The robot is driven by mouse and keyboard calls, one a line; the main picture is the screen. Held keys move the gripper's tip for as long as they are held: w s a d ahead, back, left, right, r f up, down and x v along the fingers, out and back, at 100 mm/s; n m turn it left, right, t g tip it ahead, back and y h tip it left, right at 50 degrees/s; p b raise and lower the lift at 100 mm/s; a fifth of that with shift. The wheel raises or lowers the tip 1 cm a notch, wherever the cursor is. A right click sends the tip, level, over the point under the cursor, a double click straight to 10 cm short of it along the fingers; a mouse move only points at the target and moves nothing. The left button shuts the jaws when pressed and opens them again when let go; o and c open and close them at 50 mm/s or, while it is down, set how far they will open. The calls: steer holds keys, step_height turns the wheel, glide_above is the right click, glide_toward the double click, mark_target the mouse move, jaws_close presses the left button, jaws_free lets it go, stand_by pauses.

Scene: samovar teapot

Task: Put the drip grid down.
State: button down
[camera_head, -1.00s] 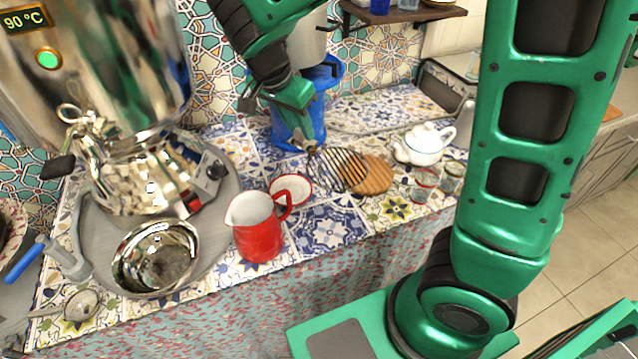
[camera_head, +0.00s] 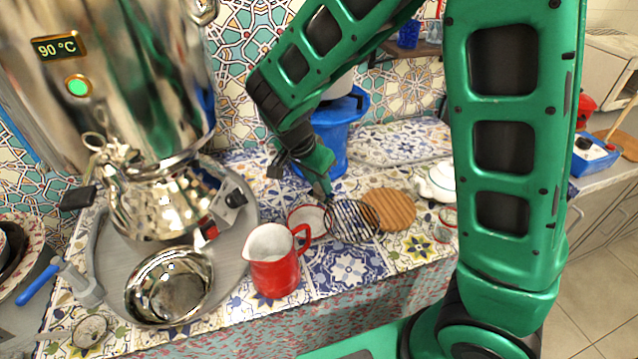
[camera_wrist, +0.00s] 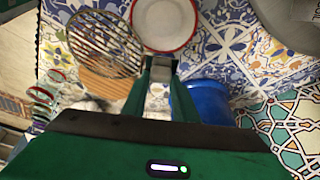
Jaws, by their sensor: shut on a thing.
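The drip grid (camera_head: 352,222) is a round dark wire rack. My gripper (camera_head: 325,190) is shut on its rim, at the side near the blue bucket. In the head view the grid lies over patterned tiles, between the red-rimmed white dish and the round wooden board. In the wrist view the grid (camera_wrist: 105,45) extends up and left from my fingers (camera_wrist: 160,72) and overlaps the wooden board (camera_wrist: 105,84). It looks close above the counter; I cannot tell whether it touches.
The red-rimmed white dish (camera_head: 309,221) is beside the grid, and the red jug (camera_head: 273,262) stands in front. The wooden board (camera_head: 390,209), white teapot (camera_head: 436,183) and glasses (camera_head: 446,221) are to the right. The blue bucket (camera_head: 333,138) is behind. Tiles before the grid are clear.

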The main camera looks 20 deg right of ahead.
steer(key=shift+f, duration=0.45)
steer(key=c, duration=1.4)
jaws_free()
